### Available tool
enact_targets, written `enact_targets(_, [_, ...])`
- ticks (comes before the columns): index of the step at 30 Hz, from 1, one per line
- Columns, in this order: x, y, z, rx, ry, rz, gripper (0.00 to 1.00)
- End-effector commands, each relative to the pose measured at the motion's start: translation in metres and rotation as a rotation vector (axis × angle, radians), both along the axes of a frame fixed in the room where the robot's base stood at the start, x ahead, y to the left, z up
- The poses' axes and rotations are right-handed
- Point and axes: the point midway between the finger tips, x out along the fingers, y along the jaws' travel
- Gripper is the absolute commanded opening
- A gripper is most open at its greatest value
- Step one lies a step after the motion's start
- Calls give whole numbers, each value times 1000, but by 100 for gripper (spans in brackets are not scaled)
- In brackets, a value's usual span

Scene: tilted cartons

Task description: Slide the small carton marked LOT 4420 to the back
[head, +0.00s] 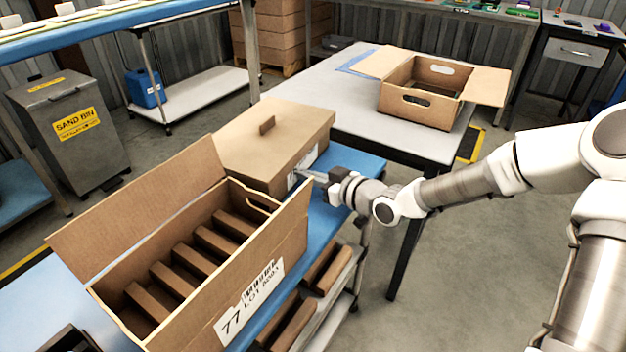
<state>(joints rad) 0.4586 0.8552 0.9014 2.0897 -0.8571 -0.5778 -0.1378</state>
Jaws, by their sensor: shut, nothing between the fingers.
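A closed brown carton (255,143) sits on a blue bench top (352,163), behind a long open carton. A small brown block or tab stands on its lid. A white label (303,168) on its right side is partly covered by my gripper, and I cannot read a lot number on it. My gripper (306,176) is shut and empty, with its tips at this labelled side; I cannot tell whether they touch it. The long open carton (285,240) is tilted, with several brown dividers or blocks inside. Its label shows 77 and a LOT line too unclear to read surely.
An open carton (420,109) with spread flaps stands on a grey table (345,110) at the back. Brown pieces lie on a shelf below the blue bench. A grey sand bin (70,130) stands at the left. Open floor lies at the lower right.

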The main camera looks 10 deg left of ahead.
Motion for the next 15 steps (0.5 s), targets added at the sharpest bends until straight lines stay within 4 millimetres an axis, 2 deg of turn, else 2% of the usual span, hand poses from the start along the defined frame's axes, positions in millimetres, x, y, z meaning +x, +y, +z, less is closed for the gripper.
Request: enact_targets(15, [14,24,1,5,-4,1,0])
